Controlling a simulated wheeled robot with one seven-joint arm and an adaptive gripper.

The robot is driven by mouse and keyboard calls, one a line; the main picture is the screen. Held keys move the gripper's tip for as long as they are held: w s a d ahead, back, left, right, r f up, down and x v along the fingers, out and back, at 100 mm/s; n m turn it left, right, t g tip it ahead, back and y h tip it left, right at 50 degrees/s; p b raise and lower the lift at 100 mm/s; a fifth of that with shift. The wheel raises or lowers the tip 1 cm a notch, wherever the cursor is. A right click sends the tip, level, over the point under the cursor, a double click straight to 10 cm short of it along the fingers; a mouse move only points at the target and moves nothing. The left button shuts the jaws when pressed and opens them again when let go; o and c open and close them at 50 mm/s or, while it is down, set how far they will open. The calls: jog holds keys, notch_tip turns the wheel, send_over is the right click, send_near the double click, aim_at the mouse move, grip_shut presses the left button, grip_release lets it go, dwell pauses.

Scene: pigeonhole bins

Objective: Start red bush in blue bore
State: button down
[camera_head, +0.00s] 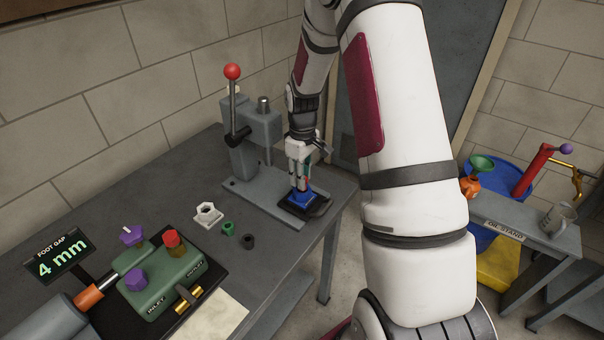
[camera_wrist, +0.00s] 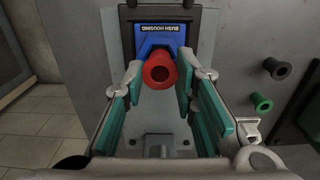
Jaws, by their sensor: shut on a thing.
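The red bush (camera_wrist: 160,71) shows in the wrist view as a flanged ring with its dark hole facing the camera. My gripper (camera_wrist: 161,78) is shut on it, one fingertip at each side. The blue bush housing (camera_wrist: 158,28), labelled "BUSH HOUSING", is directly beyond the bush. Its bore is hidden behind the bush, so I cannot tell whether the bush's end has entered it. In the head view my gripper (camera_head: 302,181) points down just over the blue housing (camera_head: 301,198), which sits on a dark plate on the press base; the bush is not clear there.
The press (camera_head: 246,140) with its red-knobbed lever stands behind left of the housing. A green valve block (camera_head: 160,285) and a "4 mm" display (camera_head: 60,258) are nearer left.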

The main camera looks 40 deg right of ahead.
jog(key=shift+f, duration=0.65)
jog(key=c, duration=1.2)
grip_release()
jog(key=shift+r+p, duration=0.55)
jog(key=shift+r, duration=1.95)
notch_tip(320, 180, up, 12)
jog(key=shift+a+r, duration=0.1)
